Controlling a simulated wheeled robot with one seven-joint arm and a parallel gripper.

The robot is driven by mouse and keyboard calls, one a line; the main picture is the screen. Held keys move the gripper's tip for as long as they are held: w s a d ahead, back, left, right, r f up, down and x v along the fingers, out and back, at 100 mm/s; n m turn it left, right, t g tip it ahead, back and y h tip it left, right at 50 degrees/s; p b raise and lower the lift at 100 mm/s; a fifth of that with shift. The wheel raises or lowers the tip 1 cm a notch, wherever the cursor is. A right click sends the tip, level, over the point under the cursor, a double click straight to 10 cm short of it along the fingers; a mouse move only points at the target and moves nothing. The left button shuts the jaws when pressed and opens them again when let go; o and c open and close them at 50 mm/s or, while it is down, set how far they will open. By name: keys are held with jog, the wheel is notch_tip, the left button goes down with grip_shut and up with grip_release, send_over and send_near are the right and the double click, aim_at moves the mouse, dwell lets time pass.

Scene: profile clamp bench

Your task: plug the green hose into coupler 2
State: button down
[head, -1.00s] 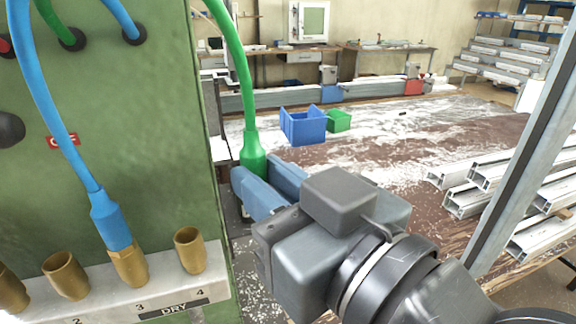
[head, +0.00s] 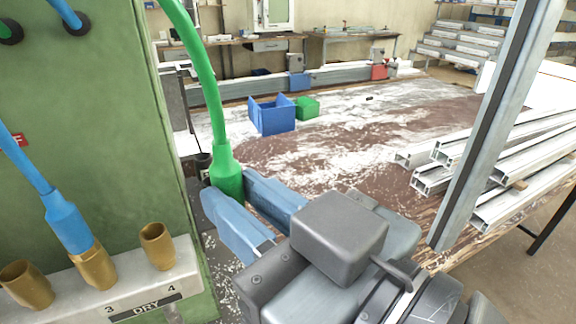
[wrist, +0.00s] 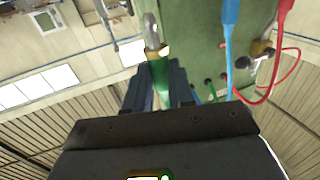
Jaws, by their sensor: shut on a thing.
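The green hose (head: 203,75) hangs down from above, and its thick green end (head: 227,172) sits between the blue-grey fingers. My gripper (head: 228,186) is shut on this end, right of the green cabinet and apart from the couplers. The wrist view also shows the green hose end (wrist: 160,78) between the fingers, with a metal tip beyond them. Coupler 2 (head: 26,287) is an empty brass cup at the lower left; its label is out of frame. Coupler 3 (head: 94,268) holds the blue hose (head: 66,222). Coupler 4 (head: 157,247) is empty.
The green cabinet (head: 95,130) fills the left side. The pale coupler rail (head: 190,262) juts from its front. A blue bin (head: 272,116) and green bin (head: 307,108) sit on the table behind.

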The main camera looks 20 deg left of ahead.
jog(key=shift+s+d+p, duration=0.95)
jog(key=shift+d+p, duration=0.2)
jog(key=shift+p, duration=1.35)
jog(key=shift+a, duration=0.1)
